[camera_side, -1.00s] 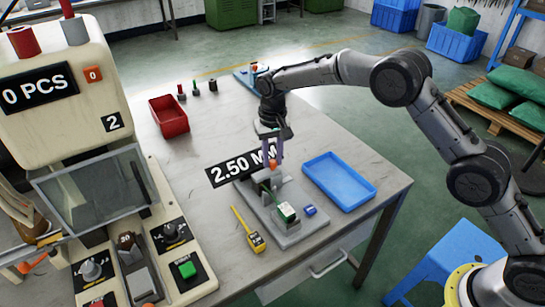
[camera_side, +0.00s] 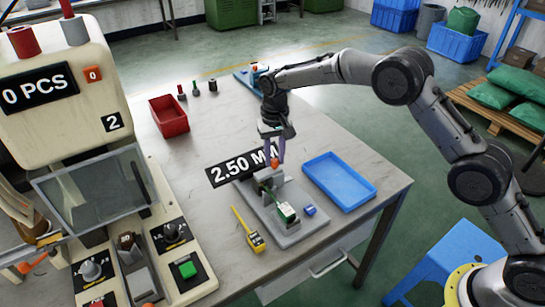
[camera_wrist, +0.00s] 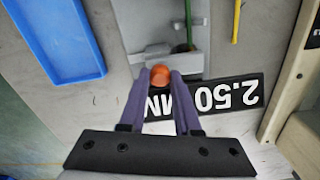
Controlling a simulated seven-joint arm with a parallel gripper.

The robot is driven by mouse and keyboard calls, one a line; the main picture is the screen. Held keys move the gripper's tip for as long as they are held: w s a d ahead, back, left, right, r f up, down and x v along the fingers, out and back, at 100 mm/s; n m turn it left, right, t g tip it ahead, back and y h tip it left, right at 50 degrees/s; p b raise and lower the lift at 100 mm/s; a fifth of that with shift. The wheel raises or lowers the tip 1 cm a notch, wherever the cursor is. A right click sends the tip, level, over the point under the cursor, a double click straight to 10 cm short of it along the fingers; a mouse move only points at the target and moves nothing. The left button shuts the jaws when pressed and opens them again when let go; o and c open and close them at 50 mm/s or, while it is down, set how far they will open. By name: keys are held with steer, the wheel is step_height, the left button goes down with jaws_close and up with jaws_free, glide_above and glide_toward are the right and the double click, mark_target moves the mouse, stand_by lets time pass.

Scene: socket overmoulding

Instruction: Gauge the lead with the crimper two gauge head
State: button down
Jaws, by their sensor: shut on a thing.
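The gauge fixture (camera_side: 290,234) is a grey plate with a raised block, in the middle of the table in the side view. My gripper (camera_side: 276,160) has purple fingers and is shut on an orange knob (camera_wrist: 160,76) at the fixture's back end. The knob's lower part is hidden. A black display (camera_side: 228,172) reading 2.50 MM stands behind the fixture, partly covered by my fingers.
A red bin (camera_side: 168,130) stands further back. The crimper marked 2 (camera_side: 60,110) fills the left side.

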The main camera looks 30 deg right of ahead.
steer(key=d, duration=0.4)
steer(key=shift+d+r, duration=0.1)
steer(key=c, duration=0.6)
jaws_free()
step_height(320, 180, up, 14)
steer(key=shift+f, duration=0.1)
